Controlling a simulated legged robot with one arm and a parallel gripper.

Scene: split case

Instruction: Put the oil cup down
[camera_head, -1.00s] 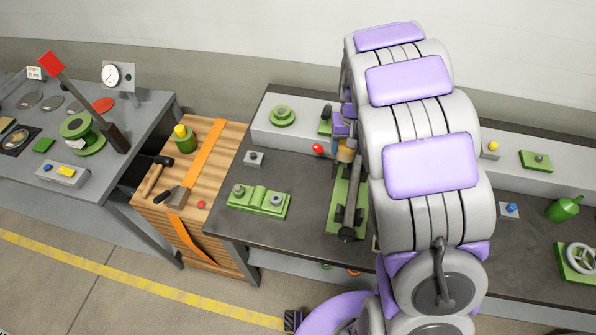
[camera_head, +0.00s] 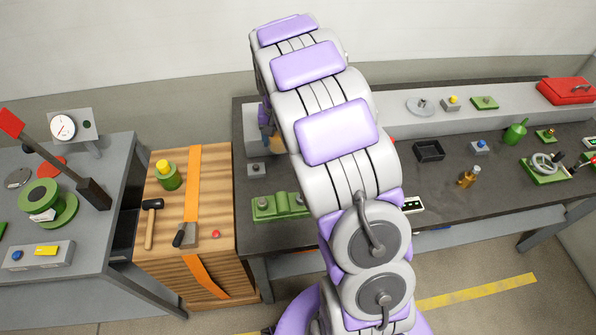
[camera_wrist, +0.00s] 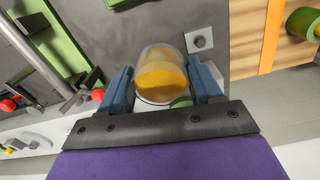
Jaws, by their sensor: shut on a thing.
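The oil cup, a clear round cup with amber content (camera_wrist: 162,78), sits between the two blue fingers of my gripper (camera_wrist: 160,88) in the wrist view. My gripper is shut on it. The cup appears held above the dark bench top (camera_head: 390,207), and the height is hard to judge. In the head view my arm hides most of the gripper and the cup.
On the dark bench are a green block fixture (camera_head: 280,207), a black tray (camera_head: 429,151), a small amber bottle (camera_head: 468,178) and a green oil can (camera_head: 515,131). A raised grey shelf (camera_head: 455,113) runs along the back.

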